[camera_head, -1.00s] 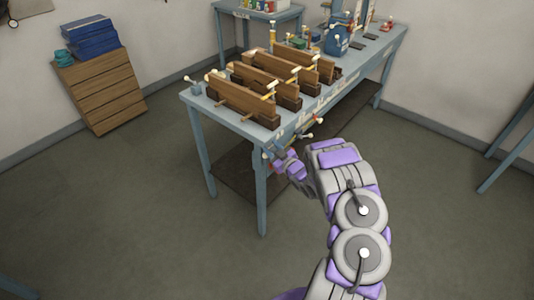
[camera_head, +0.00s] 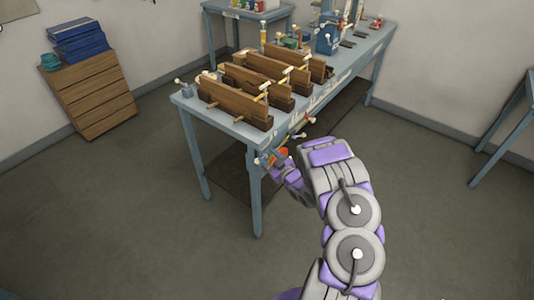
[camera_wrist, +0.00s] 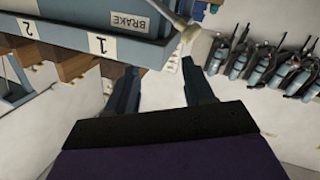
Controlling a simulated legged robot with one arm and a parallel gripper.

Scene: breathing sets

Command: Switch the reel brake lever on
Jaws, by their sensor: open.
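A pale lever rod with a rounded end (camera_wrist: 187,34) stands beside the label, just beyond and between my fingertips. I cannot tell whether it touches a finger. My gripper (camera_wrist: 160,78) is open, its two dark fingers spread apart below the bench edge. In the head view my gripper (camera_head: 272,160) is at the near corner of the blue bench (camera_head: 228,133). A small orange part (camera_head: 278,155) shows beside it, and my gripper partly hides that spot.
Several wooden racks (camera_head: 235,101) stand on the bench. Another small lever with a red part (camera_head: 310,118) is on its front edge. Breathing sets (camera_wrist: 265,65) hang on the wall in the wrist view. A wooden drawer unit (camera_head: 95,95) stands at left. The floor in front is clear.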

